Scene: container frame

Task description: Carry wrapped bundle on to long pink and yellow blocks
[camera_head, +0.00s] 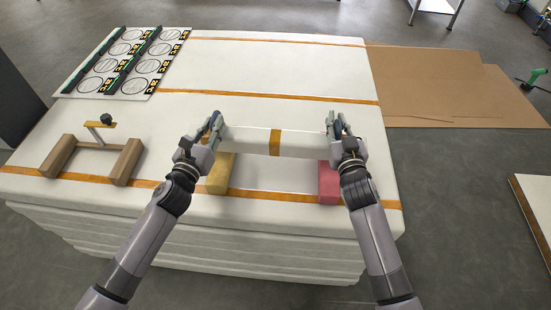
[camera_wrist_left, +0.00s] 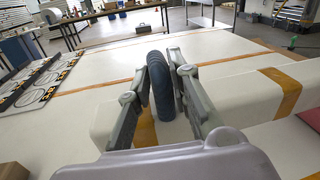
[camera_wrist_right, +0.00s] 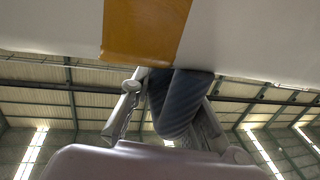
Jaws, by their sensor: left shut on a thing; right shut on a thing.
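The wrapped bundle (camera_head: 248,137) is a long white bar with an orange band around its middle. In the head view it lies level between my grippers, overlapping the far ends of the long yellow block (camera_head: 220,174) and the long pink block (camera_head: 328,186). I cannot tell whether it touches them. My left gripper (camera_head: 213,124) is shut on a dark loop handle (camera_wrist_left: 161,84) at the bundle's left end. My right gripper (camera_head: 336,126) is shut on a dark handle (camera_wrist_right: 174,104) at its right end. The bundle's underside is hidden.
Both blocks lie on a wide white wrapped stack (camera_head: 270,70) with orange straps. A board with circles (camera_head: 124,62) lies at the back left. The stack behind the bundle is clear.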

